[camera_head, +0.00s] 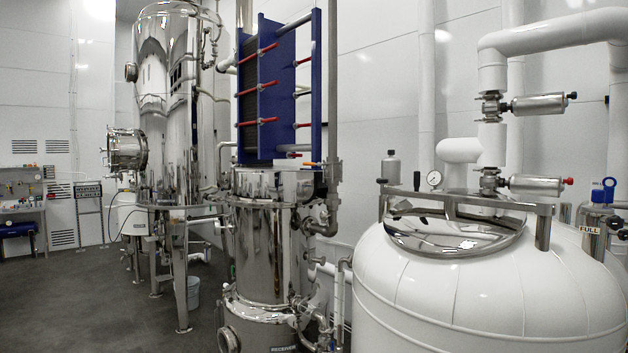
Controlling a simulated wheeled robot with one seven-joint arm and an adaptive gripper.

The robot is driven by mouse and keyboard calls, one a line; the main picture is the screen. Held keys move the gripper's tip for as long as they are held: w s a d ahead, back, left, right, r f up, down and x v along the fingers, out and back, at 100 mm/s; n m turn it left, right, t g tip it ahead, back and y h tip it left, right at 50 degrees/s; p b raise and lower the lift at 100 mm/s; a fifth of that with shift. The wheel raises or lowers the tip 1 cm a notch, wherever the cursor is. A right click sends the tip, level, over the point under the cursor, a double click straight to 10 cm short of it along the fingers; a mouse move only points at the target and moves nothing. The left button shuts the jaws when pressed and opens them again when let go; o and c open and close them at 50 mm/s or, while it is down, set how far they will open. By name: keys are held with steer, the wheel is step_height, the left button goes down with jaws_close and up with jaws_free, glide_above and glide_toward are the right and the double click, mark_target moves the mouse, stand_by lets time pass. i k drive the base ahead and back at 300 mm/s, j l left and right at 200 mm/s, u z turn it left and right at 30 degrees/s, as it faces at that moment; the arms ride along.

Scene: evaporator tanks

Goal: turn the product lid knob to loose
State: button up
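A white tank (450,300) stands at the right with a shiny domed steel lid (450,235) on top. A flat steel bar (470,200) crosses over the lid. A small black upright knob or handle (417,181) stands at the bar's left part; I cannot tell whether it is the product lid knob or how it is set. No label naming a product lid is readable. My gripper is not in view.
A steel vessel labelled RECEIVER (265,250) stands at centre below a blue plate frame (280,85). A tall steel tank (170,110) stands behind it. Dark floor (90,300) is open at the left.

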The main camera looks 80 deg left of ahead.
mark_target(381, 181)
steer(key=i+j+u, duration=0.1)
steer(key=u, duration=2.2)
steer(key=i, duration=0.05)
